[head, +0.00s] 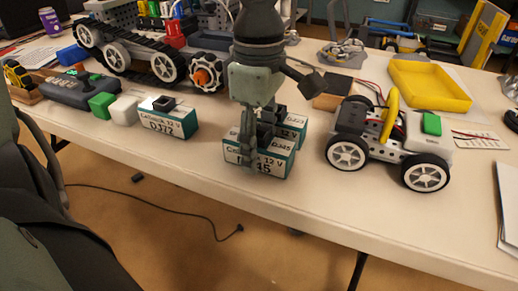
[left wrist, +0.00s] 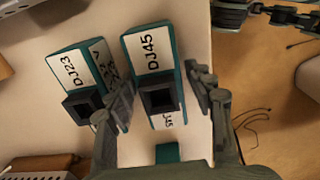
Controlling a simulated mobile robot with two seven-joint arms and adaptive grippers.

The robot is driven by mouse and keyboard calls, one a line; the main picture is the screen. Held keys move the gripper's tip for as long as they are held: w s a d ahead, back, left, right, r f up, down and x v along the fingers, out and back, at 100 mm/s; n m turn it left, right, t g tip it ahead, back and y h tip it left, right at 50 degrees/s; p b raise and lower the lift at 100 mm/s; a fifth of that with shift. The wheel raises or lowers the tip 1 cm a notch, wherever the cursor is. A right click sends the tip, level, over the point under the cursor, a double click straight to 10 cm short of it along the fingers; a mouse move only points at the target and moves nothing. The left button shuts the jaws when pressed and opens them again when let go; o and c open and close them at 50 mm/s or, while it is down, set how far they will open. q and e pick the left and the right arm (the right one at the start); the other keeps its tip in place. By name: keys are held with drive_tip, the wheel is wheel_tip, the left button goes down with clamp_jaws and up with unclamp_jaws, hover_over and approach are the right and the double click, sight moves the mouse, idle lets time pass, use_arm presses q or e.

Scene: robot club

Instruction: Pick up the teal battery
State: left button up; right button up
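Several white-labelled batteries with teal sides and dark top blocks stand on the table. The DJ45 battery (head: 272,164) is at the table's middle front; it also shows in the left wrist view (left wrist: 150,53). The DJ23 battery (head: 293,122) stands just behind it and shows left of it in the left wrist view (left wrist: 70,68). Another battery (head: 168,123), marked D372, stands to the left. My left gripper (head: 255,160) points down over the DJ45 battery. Its open fingers (left wrist: 162,98) straddle this battery, with a gap visible on the right side.
A white wheeled car (head: 402,142) stands right of the batteries, with a yellow tray (head: 430,86) behind it. A tracked robot (head: 140,55) is at the back left. The front table strip is clear.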

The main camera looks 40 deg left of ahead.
use_arm(q)
clamp_jaws()
drive_tip(key=shift+r, duration=0.1)
drive_tip(key=shift+r, duration=0.4)
wheel_tip(320, 180, up, 4)
drive_tip(key=shift+a+f, duration=0.1)
drive_tip(key=shift+f, duration=0.05)
drive_tip(key=s+a+r, duration=0.6)
drive_tip(key=s+a, duration=0.2)
drive_tip(key=shift+s+r+p, duration=0.2)
drive_tip(key=shift+p, duration=0.15)
use_arm(e)
drive_tip(key=shift+g+h, duration=0.5)
drive_tip(key=shift+g, duration=0.4)
drive_tip(key=shift+s+d+f, duration=0.45)
drive_tip(key=shift+s+d, duration=0.2)
drive_tip(key=shift+s, duration=0.1)
drive_tip(key=shift+s+d+f, duration=0.45)
drive_tip(key=shift+s+d, duration=0.2)
drive_tip(key=shift+s, duration=0.05)
